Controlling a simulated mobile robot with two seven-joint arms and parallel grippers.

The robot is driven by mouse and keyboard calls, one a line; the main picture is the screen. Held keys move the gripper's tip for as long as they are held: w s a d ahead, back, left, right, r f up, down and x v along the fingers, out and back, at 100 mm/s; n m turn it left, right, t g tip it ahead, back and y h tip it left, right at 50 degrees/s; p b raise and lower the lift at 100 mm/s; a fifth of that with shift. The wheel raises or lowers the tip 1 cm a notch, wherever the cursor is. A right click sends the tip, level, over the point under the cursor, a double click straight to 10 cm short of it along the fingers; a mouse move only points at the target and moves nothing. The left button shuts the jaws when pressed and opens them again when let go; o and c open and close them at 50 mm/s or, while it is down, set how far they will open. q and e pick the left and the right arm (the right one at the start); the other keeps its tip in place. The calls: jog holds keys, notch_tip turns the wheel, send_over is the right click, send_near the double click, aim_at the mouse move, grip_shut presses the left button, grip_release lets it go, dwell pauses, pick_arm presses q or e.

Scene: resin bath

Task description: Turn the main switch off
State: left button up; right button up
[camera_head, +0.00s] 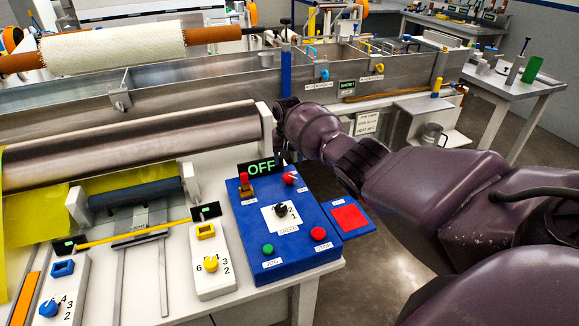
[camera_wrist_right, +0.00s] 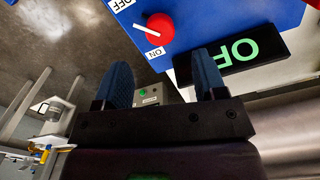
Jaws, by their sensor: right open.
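The main switch is a red round knob with a white pointer line (camera_head: 290,178) at the back right corner of the blue control box (camera_head: 300,252). In the right wrist view the knob (camera_wrist_right: 160,28) shows close up, with an OFF label and an ON label beside it. The pointer sticks out between the two labels; which one it marks is hard to tell. My right gripper (camera_wrist_right: 164,80) is open and empty, its blue fingers apart from the knob. In the head view its fingers are mostly hidden near the box's back edge. My left gripper is not in view.
A black display (camera_head: 261,167) with green OFF letters stands at the box's back edge, close to my right fingers. A red lever (camera_head: 245,186), a black dial (camera_head: 280,210), a green button (camera_head: 267,250) and a red button (camera_head: 318,233) share the box. A steel roller (camera_head: 140,140) lies left.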

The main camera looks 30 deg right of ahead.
aim_at(288, 175)
notch_tip(288, 175, up, 4)
jog(key=shift+f+p, duration=0.1)
jog(key=shift+p, duration=0.3)
jog(key=shift+w, duration=0.1)
